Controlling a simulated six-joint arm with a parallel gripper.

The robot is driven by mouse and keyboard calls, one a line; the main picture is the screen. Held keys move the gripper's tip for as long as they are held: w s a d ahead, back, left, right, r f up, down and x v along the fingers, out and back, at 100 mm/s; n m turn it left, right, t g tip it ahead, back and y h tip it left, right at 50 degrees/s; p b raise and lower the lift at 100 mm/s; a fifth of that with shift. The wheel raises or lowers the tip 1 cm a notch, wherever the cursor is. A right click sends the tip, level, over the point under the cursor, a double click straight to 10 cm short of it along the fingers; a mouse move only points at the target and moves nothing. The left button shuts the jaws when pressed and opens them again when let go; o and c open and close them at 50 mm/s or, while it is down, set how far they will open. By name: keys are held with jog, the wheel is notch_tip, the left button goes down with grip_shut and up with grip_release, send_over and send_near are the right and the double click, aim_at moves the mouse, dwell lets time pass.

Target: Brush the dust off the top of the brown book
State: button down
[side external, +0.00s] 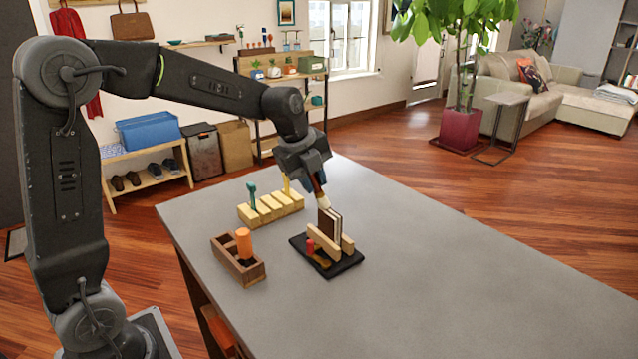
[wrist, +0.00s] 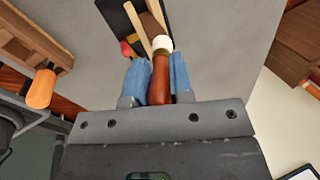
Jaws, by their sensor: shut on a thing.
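My gripper (side external: 318,184) is shut on a brush with a reddish-brown handle (wrist: 160,82) and a pale end (side external: 324,202). The brush points down, with its tip at the top edge of the brown book (side external: 327,226). I cannot tell whether the tip touches the book. The book stands upright between light wooden rails (side external: 323,241) on a black base (side external: 346,267). In the wrist view, the brush's white end (wrist: 162,44) overlaps the book (wrist: 151,25) and hides part of it. Dust on the book is too small to tell.
A brown wooden box (side external: 228,265) with an orange-handled tool (side external: 244,242) stands left of the base. A yellow slotted rack (side external: 270,209) with teal and yellow tools stands behind it. The grey table (side external: 460,275) is clear to the right.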

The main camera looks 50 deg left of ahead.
jog(key=shift+a, duration=0.3)
jog(key=shift+r, duration=3.05)
jog(key=shift+r, duration=1.5)
jog(key=shift+d, duration=0.15)
